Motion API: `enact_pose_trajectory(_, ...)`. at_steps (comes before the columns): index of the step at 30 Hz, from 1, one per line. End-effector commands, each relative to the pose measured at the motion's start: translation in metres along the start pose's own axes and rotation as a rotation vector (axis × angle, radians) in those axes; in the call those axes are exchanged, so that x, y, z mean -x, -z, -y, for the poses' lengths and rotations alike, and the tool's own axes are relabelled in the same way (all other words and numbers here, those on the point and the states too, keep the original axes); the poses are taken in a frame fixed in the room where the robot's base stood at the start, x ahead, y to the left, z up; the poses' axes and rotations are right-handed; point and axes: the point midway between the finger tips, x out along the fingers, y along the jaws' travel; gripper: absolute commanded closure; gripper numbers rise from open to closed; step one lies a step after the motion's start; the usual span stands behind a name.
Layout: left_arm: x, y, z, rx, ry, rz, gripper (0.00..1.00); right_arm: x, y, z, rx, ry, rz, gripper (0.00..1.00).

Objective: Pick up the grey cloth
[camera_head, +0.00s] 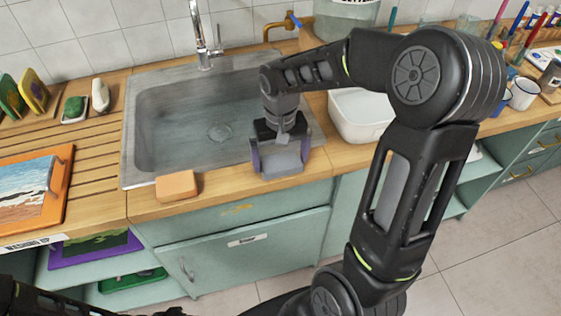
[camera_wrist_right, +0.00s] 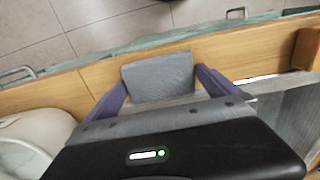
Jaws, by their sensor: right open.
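The grey cloth (camera_head: 281,164) is a small grey rectangle at the front edge of the wooden counter, just in front of the sink. In the right wrist view the cloth (camera_wrist_right: 158,76) lies between the two purple fingers. My right gripper (camera_head: 281,155) is open above the counter, with one finger on each side of the cloth; it also shows in the right wrist view (camera_wrist_right: 160,82). I cannot tell whether the fingers touch the cloth. Part of the cloth is hidden behind the gripper in the head view. Part of my left arm shows at the lower left, but its gripper does not.
The sink (camera_head: 165,130) with its tap (camera_head: 205,45) lies behind the gripper. An orange-tan block (camera_head: 177,185) sits on the counter to the left. A white basin (camera_head: 358,115) stands to the right. Cabinet doors (camera_head: 250,250) are below the counter edge.

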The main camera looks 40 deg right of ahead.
Motion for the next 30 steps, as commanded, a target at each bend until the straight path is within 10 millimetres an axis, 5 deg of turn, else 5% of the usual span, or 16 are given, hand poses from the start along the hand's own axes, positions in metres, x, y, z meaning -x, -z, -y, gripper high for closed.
enact_pose_trajectory(15, -0.0003, -0.0001, 0.0000, 0.000, 0.000, 0.000, 0.69, 0.0004, 0.0001, -0.0001, 0.000, 0.000, -0.001, 0.00)
enact_pose_trajectory(30, -0.0002, -0.0001, 0.0000, 0.000, 0.000, 0.000, 0.69, 0.0003, 0.0000, -0.0001, 0.000, 0.000, 0.000, 0.41)
